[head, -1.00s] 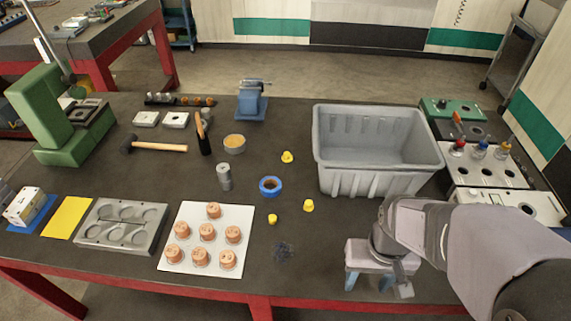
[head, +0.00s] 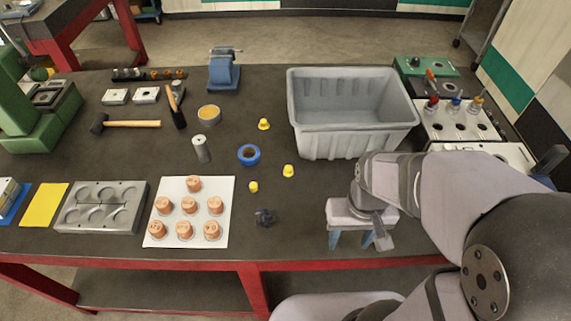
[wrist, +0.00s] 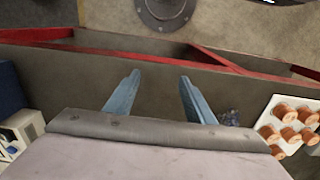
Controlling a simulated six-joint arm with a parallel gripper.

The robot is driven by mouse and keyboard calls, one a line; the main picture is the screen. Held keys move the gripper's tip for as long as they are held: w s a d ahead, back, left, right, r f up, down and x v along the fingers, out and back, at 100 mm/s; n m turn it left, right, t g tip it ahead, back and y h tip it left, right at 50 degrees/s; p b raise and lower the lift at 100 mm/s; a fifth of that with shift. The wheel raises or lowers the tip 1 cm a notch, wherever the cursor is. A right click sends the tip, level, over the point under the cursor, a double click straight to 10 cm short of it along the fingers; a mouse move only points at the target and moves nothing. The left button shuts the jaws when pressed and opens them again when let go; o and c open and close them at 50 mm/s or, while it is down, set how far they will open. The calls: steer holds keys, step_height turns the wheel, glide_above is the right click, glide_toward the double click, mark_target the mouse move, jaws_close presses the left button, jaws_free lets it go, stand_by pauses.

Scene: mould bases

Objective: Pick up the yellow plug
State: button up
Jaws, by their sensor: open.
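Three small yellow plugs lie on the dark table in the head view. One plug (head: 264,124) is farthest back, left of the grey bin. A second plug (head: 288,171) lies nearer, in front of the bin's left end. A third, smaller plug (head: 253,187) lies just left of it. My gripper (head: 352,240) is to the right of the plugs, near the table's front edge, pointing down. In the wrist view its two blue fingers (wrist: 157,95) are apart with nothing between them. No plug shows in the wrist view.
A grey bin (head: 302,115) stands behind my gripper. A blue tape roll (head: 249,155) and a dark tangled piece (head: 265,217) lie near the plugs. A white board (head: 183,211) with several copper-coloured cups is farther left. The table between the plugs and my gripper is clear.

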stand_by(0.4)
steer(key=shift+c, duration=1.2)
steer(key=shift+w, duration=0.1)
steer(key=w+a+r+m, duration=0.2)
steer(key=w+a, duration=0.6)
steer(key=w, duration=0.4)
steer(key=m+b, duration=0.1)
steer(key=m, duration=0.1)
glide_toward(253, 186)
steer(key=shift+w+d+f, duration=0.1)
steer(key=shift+d+f, duration=0.3)
steer(key=shift+d, duration=0.05)
steer(key=shift+w+a, duration=0.15)
steer(key=shift+a, duration=0.4)
steer(key=shift+s+f+p, duration=0.2)
steer(key=shift+f+p, duration=1.3)
steer(key=shift+f, duration=2.15)
